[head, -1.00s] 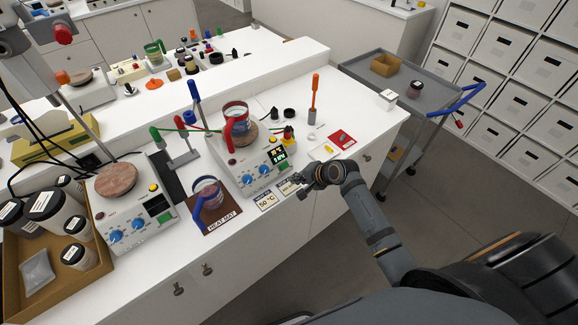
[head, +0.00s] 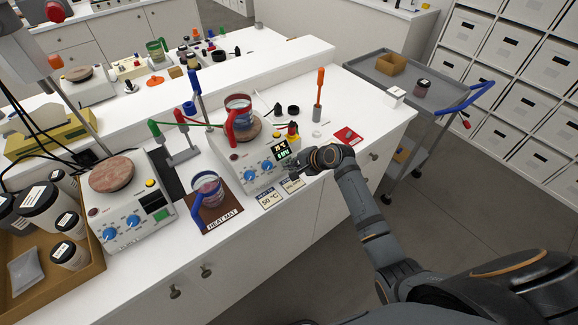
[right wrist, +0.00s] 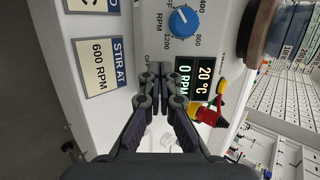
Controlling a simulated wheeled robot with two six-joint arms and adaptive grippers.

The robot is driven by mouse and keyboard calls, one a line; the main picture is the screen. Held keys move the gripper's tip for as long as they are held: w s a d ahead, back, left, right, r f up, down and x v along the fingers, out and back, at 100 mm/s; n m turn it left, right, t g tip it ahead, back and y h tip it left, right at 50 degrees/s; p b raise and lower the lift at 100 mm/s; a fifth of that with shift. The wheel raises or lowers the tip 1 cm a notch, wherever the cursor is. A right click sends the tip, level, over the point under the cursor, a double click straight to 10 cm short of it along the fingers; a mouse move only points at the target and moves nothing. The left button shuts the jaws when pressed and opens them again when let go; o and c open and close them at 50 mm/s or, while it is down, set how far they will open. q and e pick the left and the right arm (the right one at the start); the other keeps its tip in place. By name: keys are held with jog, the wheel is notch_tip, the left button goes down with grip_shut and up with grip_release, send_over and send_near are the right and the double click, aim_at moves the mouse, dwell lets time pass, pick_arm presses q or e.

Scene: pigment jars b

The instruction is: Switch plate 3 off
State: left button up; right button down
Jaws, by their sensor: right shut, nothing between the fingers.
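The nearer right hotplate (head: 241,174) has two blue knobs (head: 251,175), a lit display (head: 281,149) and a beaker with a red handle (head: 238,106) on its top. I see no plate number that I can read. In the right wrist view its display (right wrist: 194,80) reads 20 °C and 0 RPM. My right gripper (head: 290,167) is shut and empty at the right end of its front panel, just below the display. In the right wrist view the fingertips (right wrist: 153,72) are close to the panel and hide part of it; touching or not, I cannot tell. My left gripper is out of view.
A second hotplate (head: 124,204) with a dark display stands left. A heat mat (head: 222,223) holds a blue-handled beaker (head: 207,188). A red and yellow bottle (right wrist: 212,117) is close to the fingers.

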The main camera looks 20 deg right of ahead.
jog(key=shift+w+f, duration=0.2)
jog(key=shift+f, duration=0.05)
jog(key=shift+w+a+f, duration=0.1)
dwell(0.3)
jog(key=shift+w+a+f, duration=0.1)
jog(key=shift+w+f, duration=0.15)
jog(key=p+v, duration=0.1)
jog(key=p, duration=0.1)
jog(key=p+v, duration=0.2)
jog(key=shift+s+a+r, duration=0.2)
jog(key=shift+a+r, duration=0.05)
jog(key=shift+r, duration=0.15)
jog(key=p+v, duration=0.1)
jog(key=v, duration=1.1)
jog(key=shift+s, duration=0.3)
jog(key=shift+r, duration=0.1)
jog(key=shift+d, duration=0.1)
